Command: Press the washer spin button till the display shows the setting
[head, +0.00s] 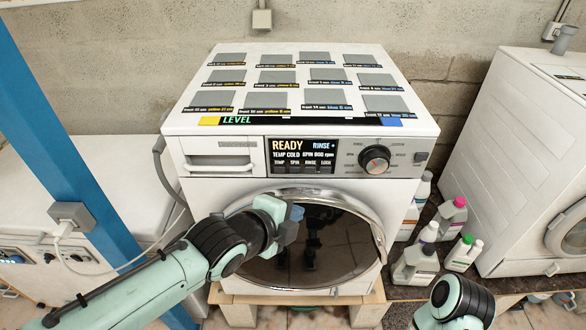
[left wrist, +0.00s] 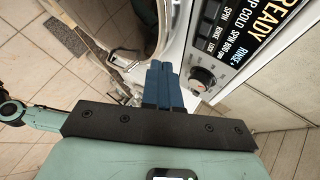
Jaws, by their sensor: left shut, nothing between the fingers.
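The washer (head: 230,160) faces me with its control panel above the round door. Its display (head: 303,150) reads READY, RINSE +, TEMP COLD and SPIN 800 rpm. A row of small dark buttons sits under the labels TEMP, SPIN, RINSE and LOCK; the spin button (head: 294,169) is second from left. In the left wrist view the spin button (left wrist: 210,11) shows near the top edge. My left gripper (head: 297,213) is shut and empty, in front of the door's upper part, below the buttons. Its blue fingers (left wrist: 163,84) appear apart from the panel.
A round knob (head: 374,159) is right of the display and a detergent drawer (head: 217,156) left of it. Bottles (head: 416,262) stand at the right. A blue post (head: 75,150) rises at the left. Part of my right arm shows at the lower right.

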